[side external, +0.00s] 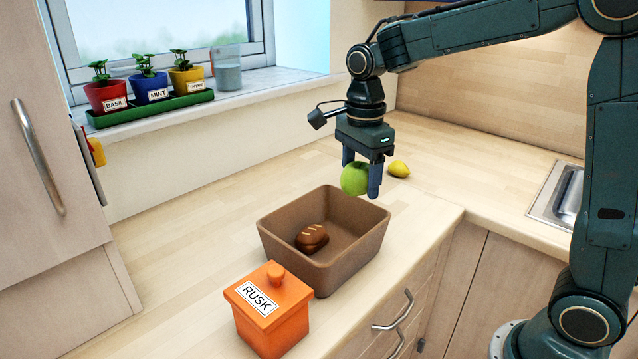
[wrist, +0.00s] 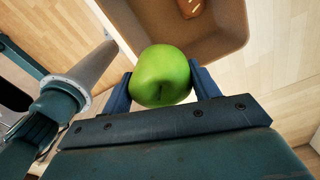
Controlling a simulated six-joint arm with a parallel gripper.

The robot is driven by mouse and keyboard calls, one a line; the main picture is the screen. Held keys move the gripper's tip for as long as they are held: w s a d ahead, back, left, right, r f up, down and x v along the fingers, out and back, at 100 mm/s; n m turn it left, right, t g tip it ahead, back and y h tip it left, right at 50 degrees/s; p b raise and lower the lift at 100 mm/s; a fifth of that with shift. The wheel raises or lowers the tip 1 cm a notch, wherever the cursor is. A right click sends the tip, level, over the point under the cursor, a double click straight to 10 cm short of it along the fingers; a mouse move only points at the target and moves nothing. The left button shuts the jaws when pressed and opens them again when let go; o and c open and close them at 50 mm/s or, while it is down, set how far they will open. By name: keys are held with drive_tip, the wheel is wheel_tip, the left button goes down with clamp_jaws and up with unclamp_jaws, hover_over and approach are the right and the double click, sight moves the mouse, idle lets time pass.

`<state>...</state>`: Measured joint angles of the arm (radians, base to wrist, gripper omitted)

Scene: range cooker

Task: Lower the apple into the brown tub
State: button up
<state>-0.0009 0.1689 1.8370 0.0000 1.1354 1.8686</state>
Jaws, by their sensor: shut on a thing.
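The green apple (side external: 355,179) is held between the two fingers of my gripper (side external: 361,180). It also shows in the wrist view (wrist: 161,76), between the fingertips of my gripper (wrist: 160,88). The brown tub (side external: 281,247) stands on the counter, open at the top, with a brown bread loaf (side external: 312,239) inside. My gripper is above the counter, near the tub's far right corner in the side view. In the wrist view the tub (wrist: 236,40) lies beyond the apple, and the loaf (wrist: 190,8) shows at the top edge.
An orange RUSK jar (side external: 268,308) stands close in front of the tub. A lemon (side external: 399,168) lies on the counter behind my gripper. A sink (side external: 556,195) is at the right. Potted herbs (side external: 150,86) stand on the windowsill. The counter left of the tub is clear.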

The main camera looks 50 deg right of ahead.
sight(348, 192)
drive_tip(key=shift+a+f, duration=0.3)
drive_tip(key=shift+a, duration=0.35)
drive_tip(key=shift+a+f, duration=0.35)
drive_tip(key=shift+a, duration=0.3)
drive_tip(key=shift+a+f, duration=0.3)
drive_tip(key=shift+a, duration=0.35)
drive_tip(key=shift+f, duration=0.1)
